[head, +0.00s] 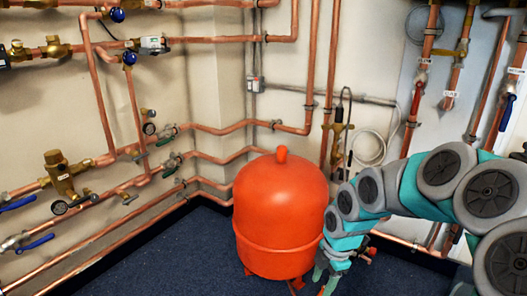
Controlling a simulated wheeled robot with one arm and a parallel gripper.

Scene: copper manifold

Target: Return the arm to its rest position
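My arm reaches in from the right side of the head view, with grey round joints and teal links. It bends down to my gripper (327,272), which points downward at the lower middle. The gripper is just right of a red tank (278,205) and overlaps its right edge in the picture. I cannot tell if it touches the tank. The fingers look spread apart at the bottom, with nothing seen between them; the tips are near the lower picture edge.
Copper pipes (310,75) with valves run along the walls. Blue-handled valves (37,243) stick out at left, and a red-handled valve (416,100) is at right. A cable coil (368,148) hangs behind my arm. The dark blue floor (180,255) left of the tank is clear.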

